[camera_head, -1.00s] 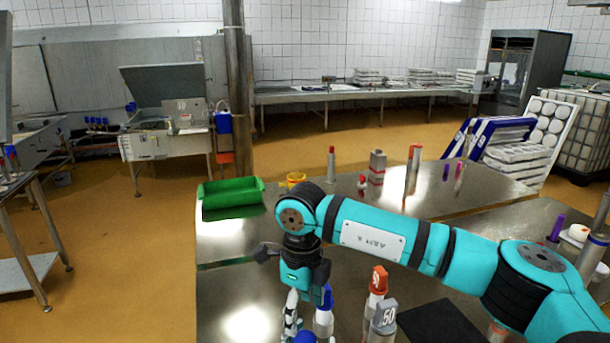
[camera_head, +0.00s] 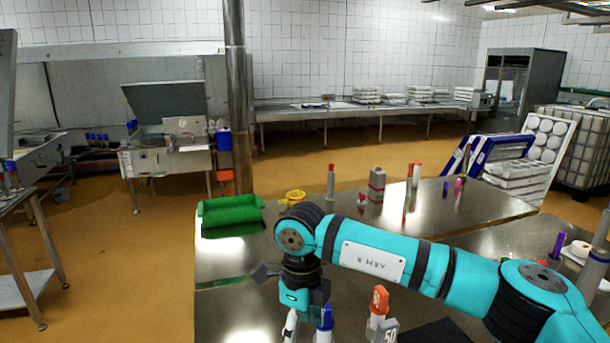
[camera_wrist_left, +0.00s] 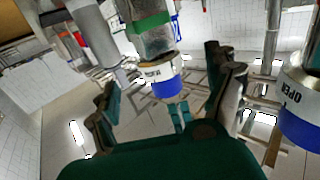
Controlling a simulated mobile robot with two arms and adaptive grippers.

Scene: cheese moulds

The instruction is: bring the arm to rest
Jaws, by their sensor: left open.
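One teal arm (camera_head: 375,258) of mine reaches in from the right in the head view. Its hand (camera_head: 299,297) points down over the near part of the steel table (camera_head: 235,305), beside a white bottle with a blue top (camera_head: 325,322); its fingertips are hidden or cut off. In the left wrist view my left gripper (camera_wrist_left: 168,95) has its two teal fingers spread apart. A clear bottle with a green band and a white and blue ring (camera_wrist_left: 158,75) shows beyond them. I cannot tell its distance, and nothing is clearly gripped. No second arm shows.
An orange-topped bottle (camera_head: 379,302) and a grey-topped one (camera_head: 388,331) stand right of the hand. A green tray (camera_head: 230,211), a yellow cup (camera_head: 295,197) and several upright bottles stand farther back. The floor (camera_head: 120,260) left of the table is mostly clear.

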